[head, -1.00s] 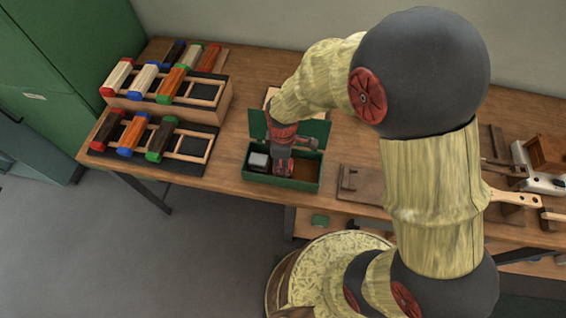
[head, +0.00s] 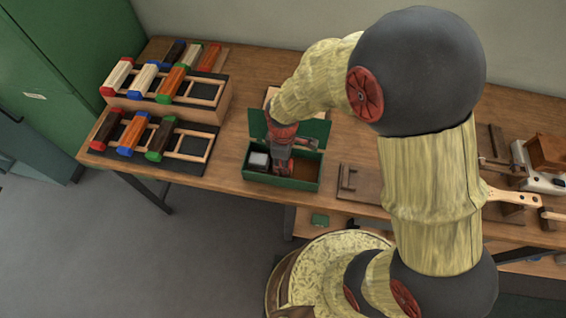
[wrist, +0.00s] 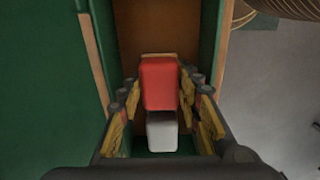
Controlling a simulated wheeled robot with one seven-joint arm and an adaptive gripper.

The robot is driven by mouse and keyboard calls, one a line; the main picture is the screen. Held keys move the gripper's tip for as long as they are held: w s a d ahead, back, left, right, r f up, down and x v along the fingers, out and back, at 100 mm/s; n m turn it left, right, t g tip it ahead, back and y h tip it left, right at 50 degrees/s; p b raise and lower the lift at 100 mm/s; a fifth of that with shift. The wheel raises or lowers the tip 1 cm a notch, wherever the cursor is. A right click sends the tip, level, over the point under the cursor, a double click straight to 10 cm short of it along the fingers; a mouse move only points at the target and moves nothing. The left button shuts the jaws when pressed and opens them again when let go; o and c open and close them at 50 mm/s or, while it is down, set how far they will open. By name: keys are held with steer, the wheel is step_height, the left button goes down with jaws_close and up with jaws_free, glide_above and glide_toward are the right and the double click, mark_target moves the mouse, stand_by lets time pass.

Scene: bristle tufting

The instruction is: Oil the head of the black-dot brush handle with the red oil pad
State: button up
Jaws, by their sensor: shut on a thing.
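My gripper (head: 278,168) points down into the open green box (head: 293,184) on the bench. In the wrist view, my gripper's fingers (wrist: 160,100) are closed on the sides of the red oil pad (wrist: 160,82), over the box. A pale grey pad (head: 259,160) sits in the left part of the box; it also shows just below the red pad in the wrist view (wrist: 162,133). A light wooden brush handle (head: 512,197) lies at the right of the bench. I cannot make out a black dot on it.
The box lid (head: 312,130) stands open behind my gripper. Racks with coloured-ended blocks (head: 160,108) stand at the left. A brown wooden board (head: 365,186) lies right of the box. A white device (head: 540,178) with a brown block is farther right. My arm hides part of the bench.

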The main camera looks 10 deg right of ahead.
steer(key=shift+f, duration=0.1)
stand_by(0.5)
steer(key=shift+r+p, duration=2.95)
steer(key=shift+r, duration=0.65)
steer(key=shift+f, duration=0.1)
